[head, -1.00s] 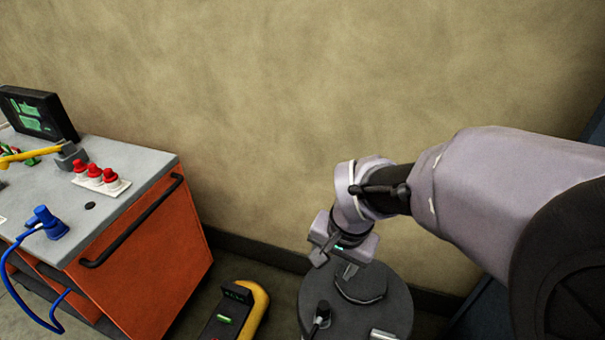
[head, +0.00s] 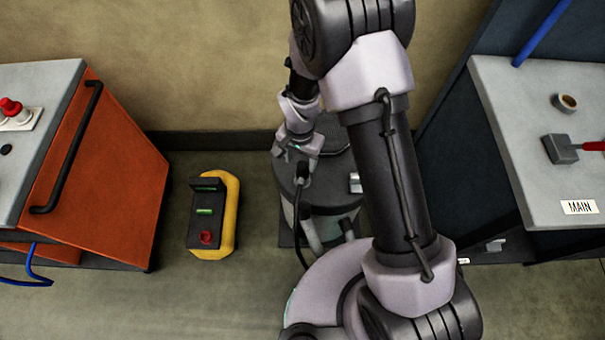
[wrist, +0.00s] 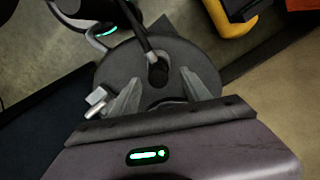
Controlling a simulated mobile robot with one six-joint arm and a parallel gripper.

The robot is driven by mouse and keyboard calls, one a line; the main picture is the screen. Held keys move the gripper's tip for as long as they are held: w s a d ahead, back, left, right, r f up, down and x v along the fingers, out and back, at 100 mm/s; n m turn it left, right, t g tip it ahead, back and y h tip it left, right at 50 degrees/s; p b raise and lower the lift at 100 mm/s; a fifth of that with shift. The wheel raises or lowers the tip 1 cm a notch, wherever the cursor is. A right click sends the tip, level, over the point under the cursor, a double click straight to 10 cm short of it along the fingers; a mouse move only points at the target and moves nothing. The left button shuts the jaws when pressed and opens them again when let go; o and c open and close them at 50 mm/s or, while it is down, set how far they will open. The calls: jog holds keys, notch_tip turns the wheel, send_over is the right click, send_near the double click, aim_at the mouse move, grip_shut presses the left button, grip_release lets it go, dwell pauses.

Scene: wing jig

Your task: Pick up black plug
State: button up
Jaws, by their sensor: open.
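The black plug (head: 302,171) stands on a round dark grey top (head: 328,190), with a black cable running from it. In the wrist view the plug (wrist: 157,72) appears between my two fingertips, its cable leading up the picture. My gripper (head: 300,153) is open above the round top, close to the plug. In the wrist view my gripper (wrist: 160,73) has a finger on either side of the plug. I cannot tell whether the fingers touch it or how far down they reach. The head view partly hides the fingers.
A small pale metal piece (head: 355,183) sits at the right of the round top. A yellow and black box with a red button (head: 206,237) lies on the floor to the left. An orange cabinet (head: 110,160) stands left, a grey-topped bench (head: 510,130) right.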

aim_at(302, 166)
jog(key=f, duration=0.1)
jog(key=f+b, duration=0.1)
jog(key=f, duration=0.2)
jog(key=shift+w+d+f+b, duration=0.1)
jog(key=shift+d+f+b, duration=0.15)
jog(key=shift+b, duration=0.1)
jog(key=shift+r, duration=0.2)
jog(key=shift+c, duration=0.4)
grip_shut()
notch_tip(302, 166, up, 4)
jog(key=shift+r+p, duration=0.1)
jog(key=shift+p, duration=1.1)
jog(key=s+d+r+p, duration=0.3)
jog(key=s+d, duration=0.8)
jog(key=shift+s+r+p, duration=0.35)
jog(key=shift+r+p, duration=0.05)
